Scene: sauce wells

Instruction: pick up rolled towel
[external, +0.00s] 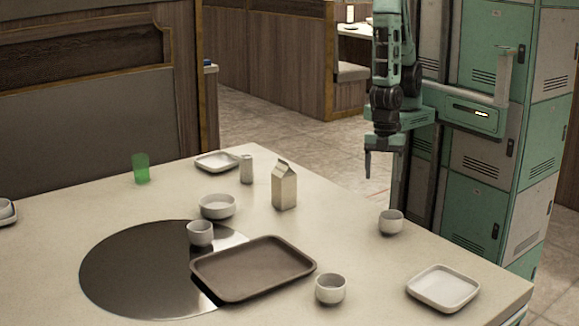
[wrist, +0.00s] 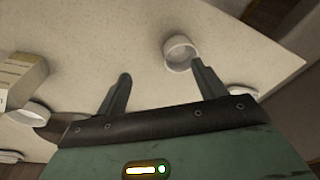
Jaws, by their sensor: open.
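I cannot clearly make out a rolled towel in either view. A small pale upright cylinder (external: 246,168) stands at the back of the table beside a square dish; I cannot tell whether it is a towel or a shaker. My gripper (external: 382,172) hangs pointing down by the table's far right edge, behind a small white cup (external: 391,222). In the wrist view my gripper (wrist: 161,72) has its two fingers spread apart with nothing between them. A white cup (wrist: 180,53) shows near the right fingertip.
A carton (external: 285,185), white bowl (external: 217,206), cup (external: 200,233), brown tray (external: 254,268), another cup (external: 330,288) and square dish (external: 443,288) stand on the table (external: 390,270). A green glass (external: 140,168) is at the back left. The table between carton and right-hand cup is clear.

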